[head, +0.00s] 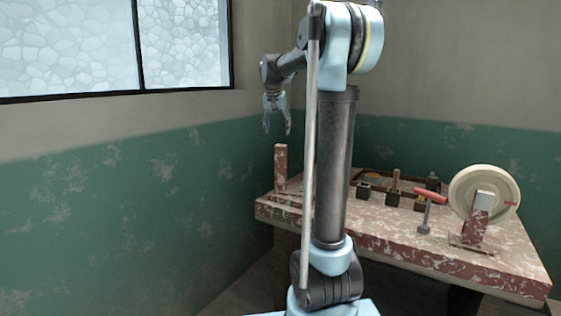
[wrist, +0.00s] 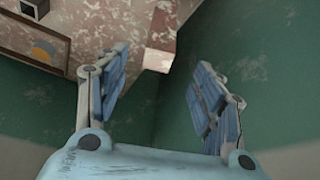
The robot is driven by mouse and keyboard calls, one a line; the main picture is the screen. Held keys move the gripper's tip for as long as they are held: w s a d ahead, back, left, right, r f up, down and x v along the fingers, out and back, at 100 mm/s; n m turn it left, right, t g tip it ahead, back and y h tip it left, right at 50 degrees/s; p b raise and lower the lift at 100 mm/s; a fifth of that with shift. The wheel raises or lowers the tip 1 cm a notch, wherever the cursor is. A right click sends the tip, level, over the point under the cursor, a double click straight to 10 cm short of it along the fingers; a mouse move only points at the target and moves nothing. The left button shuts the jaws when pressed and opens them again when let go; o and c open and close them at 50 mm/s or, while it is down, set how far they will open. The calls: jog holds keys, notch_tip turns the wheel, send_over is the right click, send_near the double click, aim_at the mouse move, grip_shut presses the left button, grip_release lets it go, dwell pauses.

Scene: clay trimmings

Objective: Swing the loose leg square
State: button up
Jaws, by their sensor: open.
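A short upright post with chipped red paint (head: 281,168) stands at the left end of the workbench (head: 395,238); it looks like the loose leg, but its joint is too small to make out. My gripper (head: 277,124) hangs above the post, pointing down, with its fingers apart and nothing between them. In the wrist view the open fingers of my gripper (wrist: 160,78) frame the green wall, and the red post (wrist: 163,28) with its pale end shows just beyond them. The post is apart from the fingers. My arm hides part of the bench.
A dark-framed tray (head: 400,183) lies at the back of the bench, with several small dark blocks in front. A red-handled tool (head: 428,197) and a pale wheel on a stand (head: 484,192) are at the right. The green wall (head: 130,210) is close on the left.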

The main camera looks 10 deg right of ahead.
aim_at(281, 157)
jog(key=x, duration=1.7)
jog(key=shift+w+f, duration=0.1)
jog(key=shift+w, duration=0.35)
jog(key=shift+c, duration=0.3)
